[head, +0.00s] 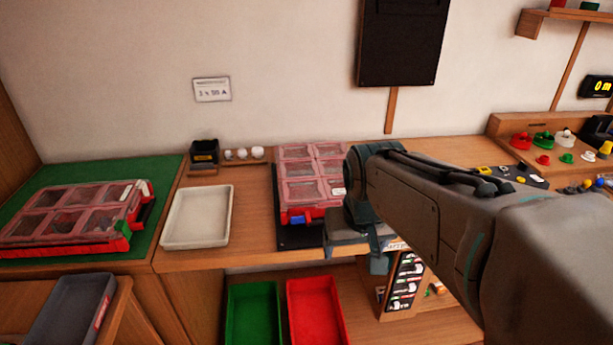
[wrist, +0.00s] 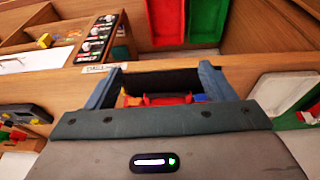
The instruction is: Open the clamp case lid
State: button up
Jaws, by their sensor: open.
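A red case with a clear, windowed lid (head: 312,180) lies on a dark mat on the bench, left of my arm. Its lid looks shut. A blue latch piece (head: 297,220) shows at its front edge; my arm hides its right side. My gripper (head: 376,250) is at the case's front right, its fingers partly hidden by the wrist. In the wrist view my gripper (wrist: 163,82) is open, with red case parts (wrist: 166,99) showing between and behind the fingers; contact cannot be told. A second red windowed case (head: 75,215) lies shut on a green mat at left. Which is the clamp case is unclear.
An empty white tray (head: 197,217) stands between the cases. Below the bench front are a green bin (head: 253,312), a red bin (head: 316,310) and a rack of labelled items (head: 404,282). A grey bin (head: 75,305) is at lower left. Coloured knobs (head: 543,140) sit at right.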

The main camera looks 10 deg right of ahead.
jog(key=t, duration=0.1)
send_near(330, 202)
jog(key=v, duration=0.5)
jog(key=b+x, duration=0.1)
jog(key=x, duration=1.2)
jog(key=shift+f, duration=0.2)
